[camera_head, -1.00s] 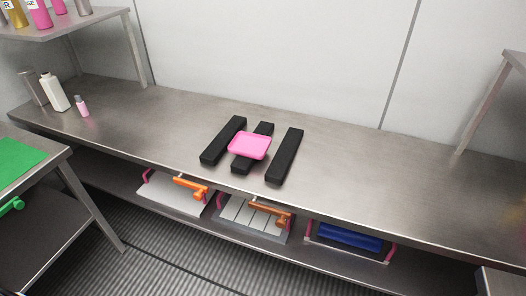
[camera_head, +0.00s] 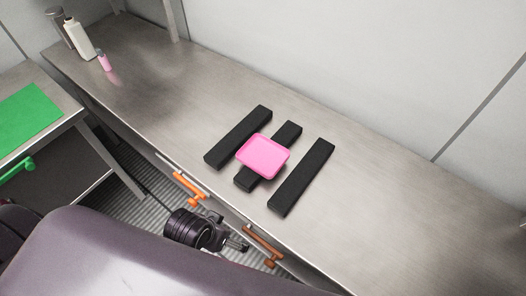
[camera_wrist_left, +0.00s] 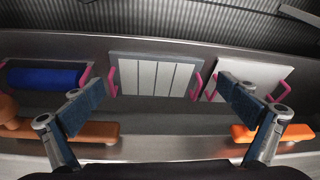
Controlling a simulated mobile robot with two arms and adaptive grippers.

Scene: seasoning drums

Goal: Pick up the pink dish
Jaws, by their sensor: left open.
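The pink dish (camera_head: 263,157) is a shallow square tray resting on the middle one of three black bars on the steel counter (camera_head: 385,190). My left gripper (camera_head: 243,247) shows below the counter's front edge in the head view, apart from the dish. In the left wrist view the left gripper (camera_wrist_left: 160,105) has its two fingers wide apart with nothing between them. The dish is not visible in the left wrist view. My right gripper is in neither view.
Black bars (camera_head: 238,137) lie left and right of the dish. A white bottle (camera_head: 79,38) and a small pink bottle (camera_head: 104,61) stand at the far left. The lower shelf holds a slatted grey panel (camera_wrist_left: 155,75) and a blue item (camera_wrist_left: 43,77). The counter's right side is clear.

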